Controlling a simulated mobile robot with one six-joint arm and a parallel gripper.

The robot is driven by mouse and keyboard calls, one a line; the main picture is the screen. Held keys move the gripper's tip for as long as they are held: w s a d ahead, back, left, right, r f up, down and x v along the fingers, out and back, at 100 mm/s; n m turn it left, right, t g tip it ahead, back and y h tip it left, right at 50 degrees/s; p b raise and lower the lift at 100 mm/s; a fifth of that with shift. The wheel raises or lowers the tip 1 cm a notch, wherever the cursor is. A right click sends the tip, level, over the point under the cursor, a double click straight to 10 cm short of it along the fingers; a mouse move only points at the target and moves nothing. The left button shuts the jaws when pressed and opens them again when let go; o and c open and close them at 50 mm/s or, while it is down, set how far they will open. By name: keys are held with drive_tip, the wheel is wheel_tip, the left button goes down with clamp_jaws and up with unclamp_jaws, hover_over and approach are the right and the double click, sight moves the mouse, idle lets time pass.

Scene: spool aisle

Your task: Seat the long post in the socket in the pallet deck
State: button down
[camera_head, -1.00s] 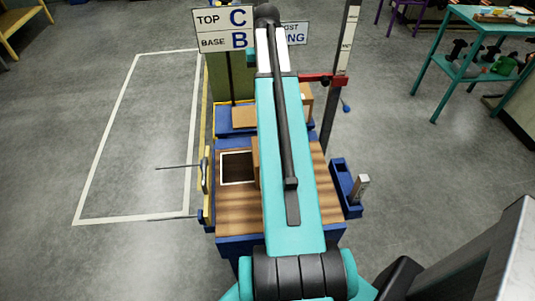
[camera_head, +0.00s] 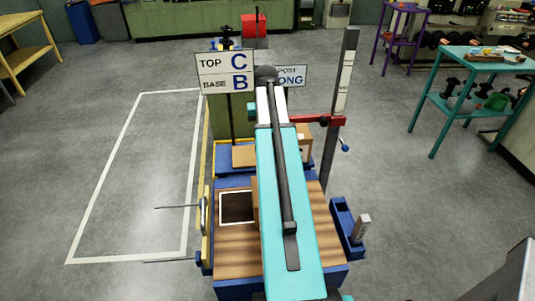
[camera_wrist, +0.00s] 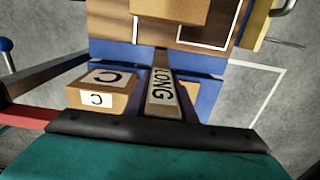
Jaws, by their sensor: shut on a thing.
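The long post (camera_wrist: 161,88), a pale bar lettered LONG, runs from my gripper (camera_wrist: 160,127) toward the pallet in the wrist view. The pallet's wooden deck (camera_head: 235,262) has blue edges and a white-outlined dark square (camera_head: 237,207). The post's far end appears over the blue pallet edge in the wrist view, and I cannot tell its height. The socket cannot be made out clearly. In the head view my arm covers the gripper and the post.
A box marked C (camera_wrist: 103,88) is left of the post; a wooden block (camera_wrist: 170,10) lies on the deck. A tall dark upright (camera_head: 340,110) with a red clamp (camera_head: 312,119) stands right. A blue holder (camera_head: 346,225) sits beside the pallet. The left floor is clear.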

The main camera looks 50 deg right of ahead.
drive_tip(key=shift+f, duration=1.25)
drive_tip(key=shift+f+p, duration=0.7)
drive_tip(key=shift+f, duration=1.3)
drive_tip(key=c, duration=1.5)
unclamp_jaws()
drive_tip(key=shift+r, duration=0.25)
drive_tip(key=shift+r+b, duration=1.2)
drive_tip(key=shift+r, duration=4.7)
